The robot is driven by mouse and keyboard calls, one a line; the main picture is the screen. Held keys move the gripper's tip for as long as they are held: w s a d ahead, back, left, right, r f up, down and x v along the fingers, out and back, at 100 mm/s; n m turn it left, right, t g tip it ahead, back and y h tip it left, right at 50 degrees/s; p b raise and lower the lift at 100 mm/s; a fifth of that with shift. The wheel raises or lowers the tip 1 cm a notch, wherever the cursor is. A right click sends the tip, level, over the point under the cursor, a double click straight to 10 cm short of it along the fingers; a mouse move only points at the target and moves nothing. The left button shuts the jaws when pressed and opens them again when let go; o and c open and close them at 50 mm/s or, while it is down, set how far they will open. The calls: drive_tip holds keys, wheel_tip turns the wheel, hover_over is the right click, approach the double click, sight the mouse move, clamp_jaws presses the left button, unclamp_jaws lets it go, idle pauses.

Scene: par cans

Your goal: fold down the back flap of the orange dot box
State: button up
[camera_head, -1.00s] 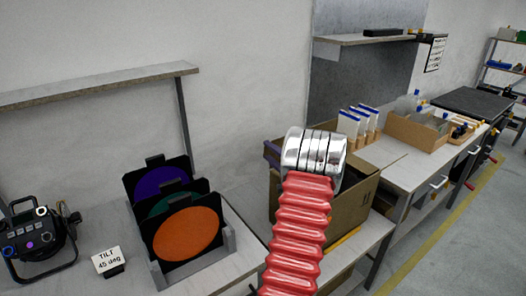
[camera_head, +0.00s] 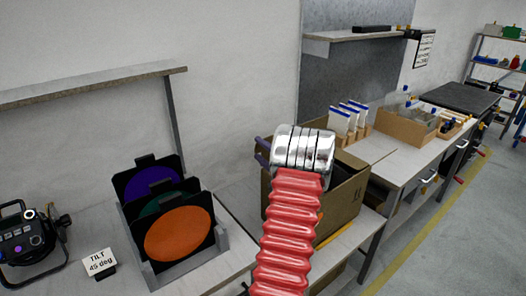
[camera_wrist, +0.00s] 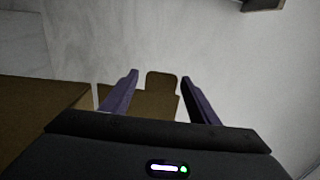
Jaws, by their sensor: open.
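The brown cardboard box (camera_head: 345,204) stands on the bench right of centre in the head view, partly hidden behind my red arm and silver wrist. No orange dot shows on its visible sides. My gripper (camera_wrist: 160,82) is open in the wrist view, its two purple fingers spread apart. A brown cardboard flap with a rounded tab (camera_wrist: 161,82) shows between the fingers; I cannot tell whether they touch it. More brown cardboard (camera_wrist: 38,100) lies at the left of that view. In the head view, my fingers show only as a bit of purple left of the wrist.
A rack (camera_head: 225,244) with orange, green and purple discs stands to the left, near a sign (camera_head: 98,262) and a black lamp (camera_head: 30,242). White-and-blue packets (camera_head: 340,120) and an open carton (camera_head: 400,126) stand behind the box. The grey wall is close behind.

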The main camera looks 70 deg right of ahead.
wheel_tip(320, 180, up, 10)
idle(0.6)
drive_tip(key=shift+s+r, duration=0.1)
drive_tip(key=shift+r, duration=0.05)
drive_tip(key=s+a+r, duration=0.1)
drive_tip(key=s+a, duration=0.2)
drive_tip(key=s, duration=0.3)
drive_tip(key=s+a+r, duration=0.2)
drive_tip(key=s+a, duration=0.2)
drive_tip(key=s, duration=0.3)
drive_tip(key=shift+s+a, duration=0.2)
drive_tip(key=shift+a, duration=0.1)
idle(1.9)
drive_tip(key=shift+s, duration=0.15)
idle(0.7)
